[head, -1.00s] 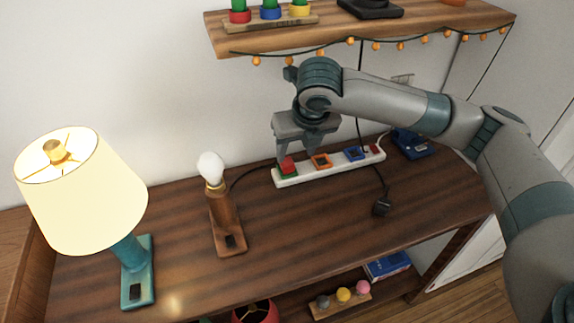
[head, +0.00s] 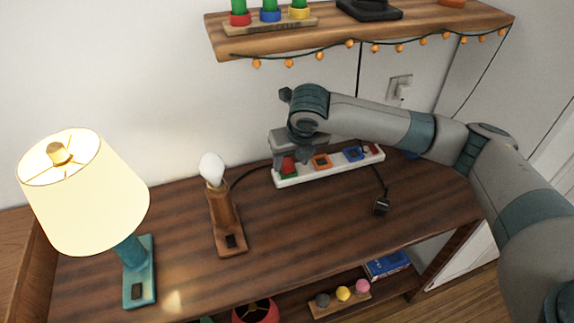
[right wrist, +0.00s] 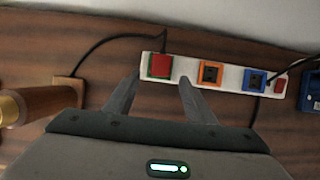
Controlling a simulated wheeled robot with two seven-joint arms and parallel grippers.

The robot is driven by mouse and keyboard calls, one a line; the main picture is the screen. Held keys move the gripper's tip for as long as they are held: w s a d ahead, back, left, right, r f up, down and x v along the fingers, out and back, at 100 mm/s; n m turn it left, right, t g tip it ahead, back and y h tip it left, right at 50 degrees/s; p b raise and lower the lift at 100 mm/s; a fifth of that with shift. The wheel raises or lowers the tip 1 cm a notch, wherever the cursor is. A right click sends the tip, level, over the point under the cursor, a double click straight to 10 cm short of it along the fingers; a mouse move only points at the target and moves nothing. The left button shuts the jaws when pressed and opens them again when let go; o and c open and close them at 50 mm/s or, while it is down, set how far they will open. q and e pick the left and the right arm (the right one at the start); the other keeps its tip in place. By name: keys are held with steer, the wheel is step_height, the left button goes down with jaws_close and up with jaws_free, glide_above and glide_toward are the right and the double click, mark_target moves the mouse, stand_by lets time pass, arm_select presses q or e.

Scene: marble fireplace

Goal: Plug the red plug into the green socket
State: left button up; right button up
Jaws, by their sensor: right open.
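The red plug (head: 288,163) is at the left end of a white power strip, over the green socket (head: 285,177). In the right wrist view the red plug (right wrist: 161,65) covers most of the green socket (right wrist: 149,66), with a green edge showing at its left. I cannot tell how deep the plug sits. A black cord runs left from it to a wooden lamp base. My right gripper (right wrist: 159,80) is open, its fingertips to the left and right of the plug; no grip on it shows. In the head view the right gripper (head: 289,160) hangs over the plug. My left gripper is not in view.
The power strip (head: 330,169) also has orange (head: 321,162) and blue (head: 354,154) sockets. A bulb lamp (head: 222,210) and a lit shaded lamp (head: 85,195) stand to the left. A black plug (head: 382,206) lies in front. A shelf (head: 340,38) with string lights hangs above.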

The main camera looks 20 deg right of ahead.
mark_target(289, 166)
steer(key=x, duration=0.3)
steer(key=shift+w, duration=0.15)
steer(key=shift+f, duration=0.2)
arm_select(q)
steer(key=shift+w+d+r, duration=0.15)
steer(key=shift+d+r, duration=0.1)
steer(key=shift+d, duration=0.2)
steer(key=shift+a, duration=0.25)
arm_select(e)
steer(key=c, duration=1.2)
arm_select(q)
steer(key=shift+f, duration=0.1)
arm_select(e)
steer(key=shift+o, duration=0.2)
steer(key=shift+r, duration=0.15)
